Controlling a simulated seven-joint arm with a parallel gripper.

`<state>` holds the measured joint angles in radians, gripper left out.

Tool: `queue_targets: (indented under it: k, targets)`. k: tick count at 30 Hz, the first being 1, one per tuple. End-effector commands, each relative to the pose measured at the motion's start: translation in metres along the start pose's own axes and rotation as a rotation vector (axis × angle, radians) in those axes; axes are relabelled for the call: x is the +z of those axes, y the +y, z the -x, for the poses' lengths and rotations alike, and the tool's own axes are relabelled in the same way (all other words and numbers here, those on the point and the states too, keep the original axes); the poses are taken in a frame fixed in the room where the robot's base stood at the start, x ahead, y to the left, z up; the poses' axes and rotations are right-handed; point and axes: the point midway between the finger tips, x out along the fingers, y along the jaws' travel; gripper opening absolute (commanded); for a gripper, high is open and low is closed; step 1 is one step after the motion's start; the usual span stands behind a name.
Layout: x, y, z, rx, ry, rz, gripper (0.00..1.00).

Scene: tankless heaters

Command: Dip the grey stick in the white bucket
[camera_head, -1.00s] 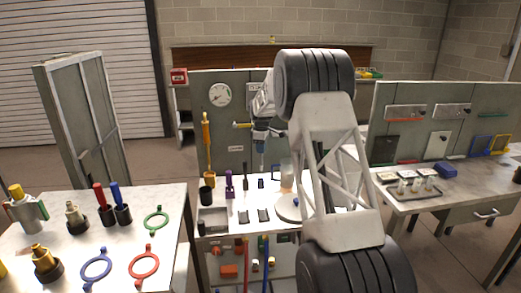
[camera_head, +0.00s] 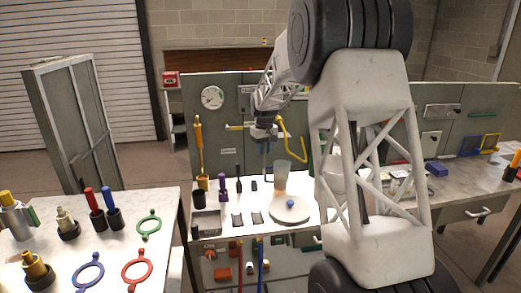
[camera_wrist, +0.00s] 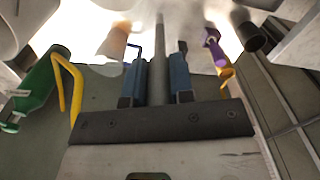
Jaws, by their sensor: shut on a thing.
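My gripper (camera_head: 265,141) is above the back of the middle bench, fingers pointing down. In the wrist view its two blue fingers (camera_wrist: 157,72) are shut on the grey stick (camera_wrist: 158,45), which runs between them and past their tips. In the head view the stick (camera_head: 266,163) hangs down, left of a translucent cup. A white rounded container (camera_head: 341,181), probably the white bucket, stands right of the cup, partly hidden behind my arm. A large white shape (camera_wrist: 28,22) at the wrist view's upper left may be the same bucket. The stick's lower end is unclear.
The translucent cup (camera_head: 282,174) and a round white plate (camera_head: 289,212) with a blue knob stand beside the stick. A purple tool (camera_head: 222,188) and a yellow tool (camera_head: 199,145) are left. A yellow hose (camera_head: 292,142) hangs on the back panel.

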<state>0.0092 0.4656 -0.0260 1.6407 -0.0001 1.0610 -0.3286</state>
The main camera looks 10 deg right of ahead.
Motion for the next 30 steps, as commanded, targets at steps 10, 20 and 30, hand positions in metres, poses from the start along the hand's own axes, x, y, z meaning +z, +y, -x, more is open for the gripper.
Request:
queue_targets:
  k: [10, 20, 30]
  targets:
    - [0.028, 0.019, 0.016, 0.000, 0.001, -0.078, 0.00]
    - [0.037, 0.057, 0.027, 0.000, 0.000, 0.008, 0.00]
    - [0.041, 0.121, 0.039, 0.000, 0.000, 0.220, 0.00]
